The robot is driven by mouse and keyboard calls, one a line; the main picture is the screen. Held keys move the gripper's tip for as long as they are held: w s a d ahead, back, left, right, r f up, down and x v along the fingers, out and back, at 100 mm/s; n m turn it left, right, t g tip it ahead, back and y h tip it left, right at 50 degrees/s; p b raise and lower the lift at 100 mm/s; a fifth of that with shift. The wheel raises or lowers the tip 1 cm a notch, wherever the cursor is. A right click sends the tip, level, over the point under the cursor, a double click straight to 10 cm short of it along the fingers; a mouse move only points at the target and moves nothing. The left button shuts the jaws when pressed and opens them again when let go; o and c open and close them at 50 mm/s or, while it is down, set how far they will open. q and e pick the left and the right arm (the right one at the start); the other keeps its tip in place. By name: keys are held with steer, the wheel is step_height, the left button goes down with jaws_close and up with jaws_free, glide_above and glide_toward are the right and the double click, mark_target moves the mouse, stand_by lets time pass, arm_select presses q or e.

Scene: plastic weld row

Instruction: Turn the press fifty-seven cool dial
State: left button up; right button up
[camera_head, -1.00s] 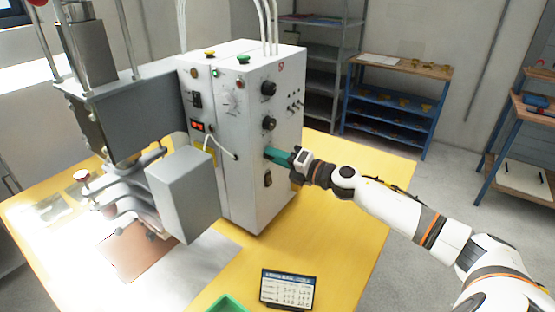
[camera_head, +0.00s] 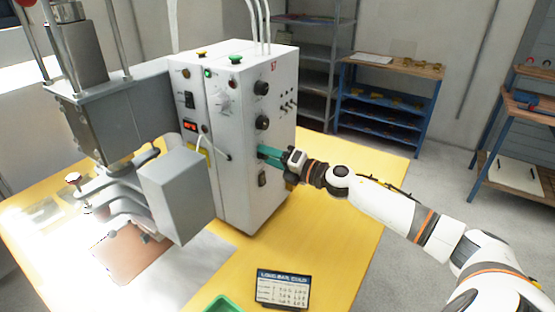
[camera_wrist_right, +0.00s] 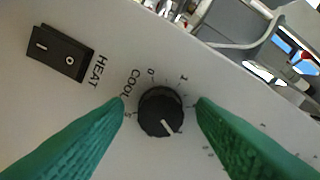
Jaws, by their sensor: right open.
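The cool dial (camera_wrist_right: 160,112), a round black knob with a white pointer line, sits on the white panel between my two green fingertips in the right wrist view. COOL and a number scale are printed around it. My right gripper (camera_wrist_right: 163,108) is open, with one finger on each side of the knob and a gap showing on both sides. In the head view my right gripper (camera_head: 268,153) is at the side of the white control box (camera_head: 240,190) marked 57, below two black knobs. It hides the cool dial there. My left gripper is out of view.
A black rocker switch (camera_wrist_right: 60,52) beside the word HEAT is left of the dial. The box stands on a yellow table (camera_head: 330,225) beside the grey press. A small dark card (camera_head: 282,288) and a green tray (camera_head: 223,304) are at the front.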

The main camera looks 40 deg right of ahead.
steer(key=b+v, duration=0.2)
steer(key=v, duration=1)
steer(key=shift+b, duration=0.4)
steer(key=shift+f, duration=0.15)
